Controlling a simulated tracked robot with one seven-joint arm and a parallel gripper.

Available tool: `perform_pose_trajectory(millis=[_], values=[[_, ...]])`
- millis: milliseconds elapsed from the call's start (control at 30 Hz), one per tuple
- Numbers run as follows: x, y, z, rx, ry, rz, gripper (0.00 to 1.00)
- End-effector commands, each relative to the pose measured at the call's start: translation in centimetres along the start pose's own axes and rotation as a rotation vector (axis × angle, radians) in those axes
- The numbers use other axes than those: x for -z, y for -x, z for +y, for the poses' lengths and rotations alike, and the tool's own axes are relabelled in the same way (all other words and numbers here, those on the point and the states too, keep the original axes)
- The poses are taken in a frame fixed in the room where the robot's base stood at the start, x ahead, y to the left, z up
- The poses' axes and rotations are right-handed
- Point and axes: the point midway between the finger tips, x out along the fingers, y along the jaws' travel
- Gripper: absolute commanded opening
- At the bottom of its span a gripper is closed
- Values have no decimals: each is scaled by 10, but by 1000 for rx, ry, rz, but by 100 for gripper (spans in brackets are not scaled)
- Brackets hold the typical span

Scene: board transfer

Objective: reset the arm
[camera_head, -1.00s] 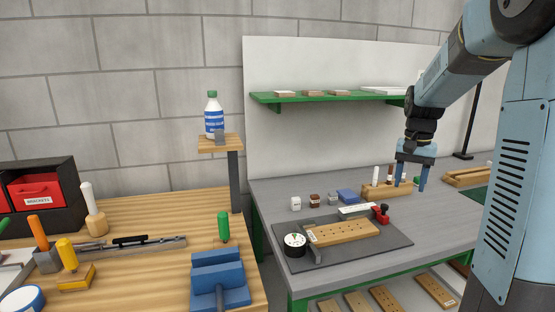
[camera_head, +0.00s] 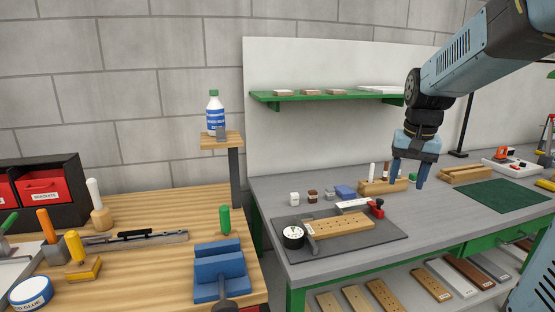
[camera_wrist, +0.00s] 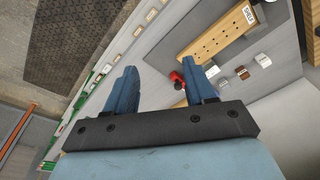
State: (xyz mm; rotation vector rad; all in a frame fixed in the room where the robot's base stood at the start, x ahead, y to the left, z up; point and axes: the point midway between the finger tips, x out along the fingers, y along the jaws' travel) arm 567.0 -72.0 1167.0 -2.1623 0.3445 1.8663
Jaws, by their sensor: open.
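My gripper (camera_head: 408,173) hangs over the grey workbench (camera_head: 430,207), fingers pointing down, in front of a wooden block with pegs (camera_head: 383,187). Its two blue fingers are apart with nothing between them. It also shows in the wrist view (camera_wrist: 163,78), open and empty. A drilled wooden board (camera_head: 338,227) lies on a dark mat (camera_head: 376,240) left of the gripper. The board also appears at the top of the wrist view (camera_wrist: 215,36).
A green shelf (camera_head: 330,97) runs along the back panel. Small containers (camera_head: 312,194) stand behind the mat. A green mat (camera_head: 503,195) lies right on the bench. A wooden bench (camera_head: 150,255) at left holds a blue vise (camera_head: 221,270) and tools.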

Motion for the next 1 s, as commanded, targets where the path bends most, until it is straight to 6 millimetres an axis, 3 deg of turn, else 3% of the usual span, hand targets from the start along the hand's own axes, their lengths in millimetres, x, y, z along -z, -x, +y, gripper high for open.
perform_pose_trajectory(millis=[300,600,800,1000], values=[[-79,31,-10,39,145,137,54],[-148,38,-11,62,275,263,54],[-178,35,-8,67,333,322,54],[-187,33,-7,69,352,341,54]])
